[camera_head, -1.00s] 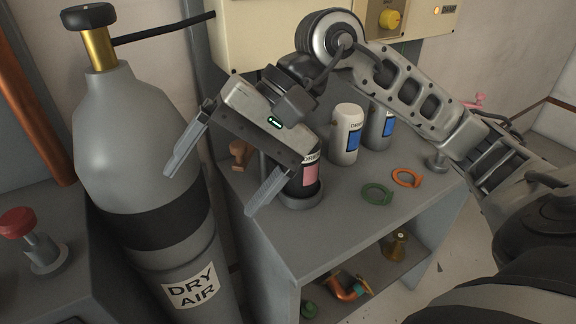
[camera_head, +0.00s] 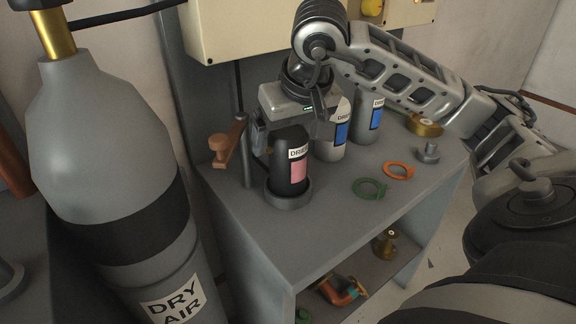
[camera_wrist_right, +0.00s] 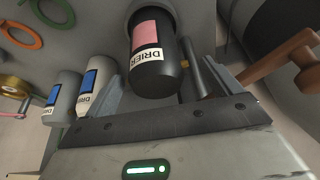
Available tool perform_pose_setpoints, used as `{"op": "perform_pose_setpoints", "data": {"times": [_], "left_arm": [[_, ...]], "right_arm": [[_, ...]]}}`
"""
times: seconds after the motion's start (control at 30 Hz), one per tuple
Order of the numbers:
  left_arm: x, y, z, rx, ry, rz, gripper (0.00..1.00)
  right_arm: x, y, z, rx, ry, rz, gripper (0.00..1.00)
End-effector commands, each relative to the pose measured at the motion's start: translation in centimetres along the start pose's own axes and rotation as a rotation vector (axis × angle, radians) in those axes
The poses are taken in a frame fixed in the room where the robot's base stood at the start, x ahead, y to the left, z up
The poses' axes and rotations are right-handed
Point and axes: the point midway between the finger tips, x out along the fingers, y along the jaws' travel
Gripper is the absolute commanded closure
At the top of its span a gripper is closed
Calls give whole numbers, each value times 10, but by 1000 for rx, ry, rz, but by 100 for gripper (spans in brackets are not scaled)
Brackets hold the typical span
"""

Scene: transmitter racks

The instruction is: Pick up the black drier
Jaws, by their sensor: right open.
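The black drier (camera_head: 289,165) stands upright in a round grey holder on the grey bench, with a pink label below the word DRIER. My right gripper (camera_head: 291,130) is open over the drier's top, seen from behind it in the head view. In the right wrist view the black drier (camera_wrist_right: 153,52) lies between the open fingers of my right gripper (camera_wrist_right: 155,88), with gaps visible at its sides. My left gripper is not in view.
A white drier (camera_head: 333,138) and a grey drier (camera_head: 367,118) with blue labels stand to the right. A grey post with a copper-coloured handle (camera_head: 222,148) is close on the left. Green (camera_head: 369,189) and orange (camera_head: 399,171) rings lie in front. A dry air cylinder (camera_head: 105,130) stands left.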

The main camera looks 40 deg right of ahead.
Motion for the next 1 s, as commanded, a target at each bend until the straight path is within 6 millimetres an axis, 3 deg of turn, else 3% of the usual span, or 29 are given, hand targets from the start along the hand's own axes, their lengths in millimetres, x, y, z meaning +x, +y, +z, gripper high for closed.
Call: {"op": "perform_pose_setpoints", "data": {"times": [0.17, 0.43, 0.73, 0.77, 0.97, 1.0], "left_arm": [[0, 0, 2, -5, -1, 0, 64], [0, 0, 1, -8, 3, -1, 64], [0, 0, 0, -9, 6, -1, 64], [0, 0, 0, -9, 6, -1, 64], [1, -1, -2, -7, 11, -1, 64], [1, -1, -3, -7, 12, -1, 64]], "right_arm": [[13, 2, 0, 1, -4, 1, 10], [50, 7, -2, 0, -3, -2, 10], [56, 8, -3, 0, 0, -1, 10], [56, 7, -3, 0, 0, -1, 15], [55, 7, -3, 0, 0, -1, 71], [54, 7, -4, 0, 3, -2, 73]]}}
